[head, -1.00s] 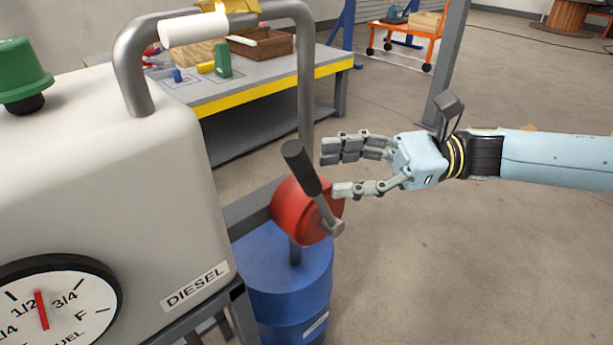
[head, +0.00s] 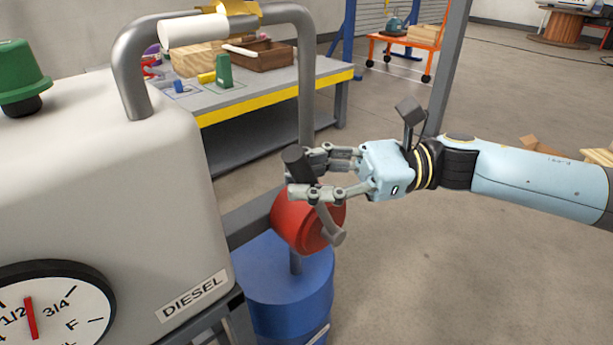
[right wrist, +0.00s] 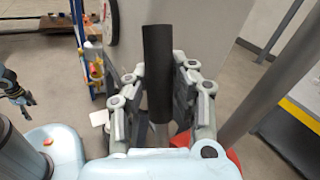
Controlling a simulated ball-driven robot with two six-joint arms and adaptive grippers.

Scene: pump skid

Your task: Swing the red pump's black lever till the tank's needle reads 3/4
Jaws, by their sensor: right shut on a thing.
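The red pump (head: 297,220) sits on top of the blue drum, beside the tank. Its black lever (head: 297,162) leans up and to the left from a grey crank. My right gripper (head: 306,176) is shut on the lever's grip; in the right wrist view the black lever (right wrist: 158,75) stands between its two fingers. The cream tank (head: 95,185) carries a DIESEL label and a round gauge (head: 50,305). The gauge's red needle (head: 31,318) points close to 1/2, short of the 3/4 mark. The gauge's lower part is cut off by the picture edge.
A blue drum (head: 288,285) stands under the pump. A grey pipe (head: 305,85) rises behind the lever. A workbench (head: 270,103) with a yellow edge stands behind, with boxes on it.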

